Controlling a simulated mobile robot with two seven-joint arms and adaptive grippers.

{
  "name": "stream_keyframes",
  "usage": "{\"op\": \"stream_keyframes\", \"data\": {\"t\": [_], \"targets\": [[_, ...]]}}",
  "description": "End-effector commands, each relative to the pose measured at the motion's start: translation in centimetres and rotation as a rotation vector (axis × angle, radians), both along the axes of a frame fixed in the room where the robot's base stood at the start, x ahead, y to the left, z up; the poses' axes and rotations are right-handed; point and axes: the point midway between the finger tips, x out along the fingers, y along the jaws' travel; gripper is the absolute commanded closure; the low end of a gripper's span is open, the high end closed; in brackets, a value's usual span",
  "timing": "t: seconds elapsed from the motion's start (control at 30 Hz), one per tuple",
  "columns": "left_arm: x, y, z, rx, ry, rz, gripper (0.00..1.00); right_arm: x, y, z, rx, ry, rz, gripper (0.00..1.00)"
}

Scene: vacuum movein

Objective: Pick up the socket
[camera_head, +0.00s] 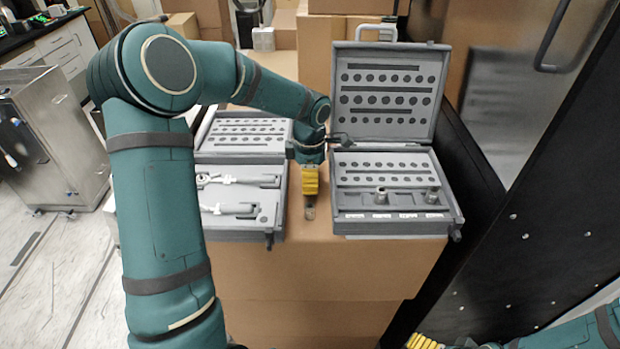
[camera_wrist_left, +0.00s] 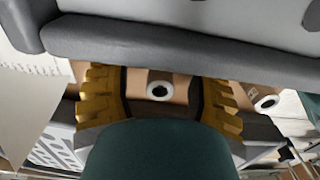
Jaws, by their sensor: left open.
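A small metal socket (camera_head: 309,213) stands on the cardboard box top between two open grey cases. My left gripper (camera_head: 310,192), with yellow fingers, points down just above or behind it in the head view. In the left wrist view, the left gripper (camera_wrist_left: 160,100) is open, and a pale ring with a dark hole (camera_wrist_left: 159,91), likely a socket end, shows between its fingers; contact cannot be told. Two more sockets, one left (camera_head: 381,196) and one right (camera_head: 432,196), stand in the right case.
The right case (camera_head: 400,222) and left case (camera_head: 240,229) flank the narrow gap at my left gripper. The left case holds tools (camera_head: 230,209). The cardboard box (camera_head: 320,270) has an open front edge. A second pale ring (camera_wrist_left: 267,103) lies right of the fingers in the wrist view.

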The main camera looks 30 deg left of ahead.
Motion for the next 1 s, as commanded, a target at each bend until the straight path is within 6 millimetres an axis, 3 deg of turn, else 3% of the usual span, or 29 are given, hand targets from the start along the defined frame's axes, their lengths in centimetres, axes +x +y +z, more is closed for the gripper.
{"op": "stream_keyframes", "data": {"t": [0.07,0.23,0.67,1.0], "targets": [[0.0,0.0,0.1,0.0,0.0,0.0,0.39,0.0,0.0,0.0,0.0,0.0,0.0,0.0],[0.0,0.0,0.1,0.0,0.0,0.0,0.98,0.0,0.0,0.0,0.0,0.0,0.0,0.0],[0.1,0.0,0.8,0.002,-0.003,-0.001,1.0,0.0,0.0,0.1,0.0,-0.001,0.0,0.0],[0.1,0.0,6.9,0.002,-0.005,-0.002,1.0,0.3,-0.1,0.9,-0.002,-0.006,-0.006,0.0]]}}
